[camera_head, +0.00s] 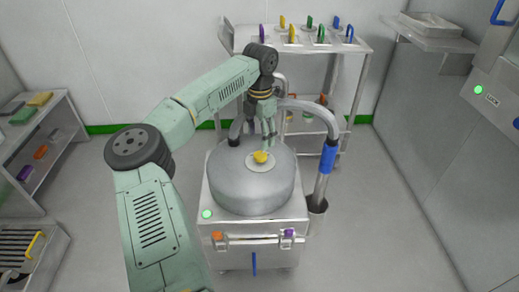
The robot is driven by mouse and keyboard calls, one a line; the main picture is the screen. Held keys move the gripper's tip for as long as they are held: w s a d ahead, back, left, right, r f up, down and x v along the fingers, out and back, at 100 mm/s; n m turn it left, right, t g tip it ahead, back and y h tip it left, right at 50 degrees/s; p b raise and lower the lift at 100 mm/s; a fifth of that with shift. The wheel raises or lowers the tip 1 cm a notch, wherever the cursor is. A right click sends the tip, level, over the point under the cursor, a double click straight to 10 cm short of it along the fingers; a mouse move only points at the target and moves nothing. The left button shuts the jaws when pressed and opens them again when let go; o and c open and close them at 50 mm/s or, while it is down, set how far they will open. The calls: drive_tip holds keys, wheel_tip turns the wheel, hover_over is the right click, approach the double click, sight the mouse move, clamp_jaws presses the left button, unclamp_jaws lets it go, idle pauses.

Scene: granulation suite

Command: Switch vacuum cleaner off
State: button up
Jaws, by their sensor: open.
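The vacuum cleaner (250,185) stands in the middle of the floor, a round metal drum on a square steel body. A yellow knob (261,157) sits on a pale round plate on top of its lid. A green light (207,214) glows at the body's front left corner. My gripper (267,141) is open and points down just above the yellow knob. I cannot tell whether its fingertips touch the knob. My arm reaches in from the lower left over the drum.
A curved hose with a blue grip (328,158) stands at the drum's right. A steel rack (310,45) with coloured handled items is behind. Shelves (45,140) stand at the left, a steel cabinet (470,150) at the right. The floor (385,215) right of the cleaner is clear.

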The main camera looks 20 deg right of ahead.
sight(260, 155)
wheel_tip(260, 155, down, 7)
drive_tip(key=shift+f+p, duration=0.1)
drive_tip(key=shift+p, duration=0.4)
drive_tip(key=shift+d, duration=0.1)
drive_tip(key=shift+c, duration=0.3)
drive_tip(key=c, duration=1.1)
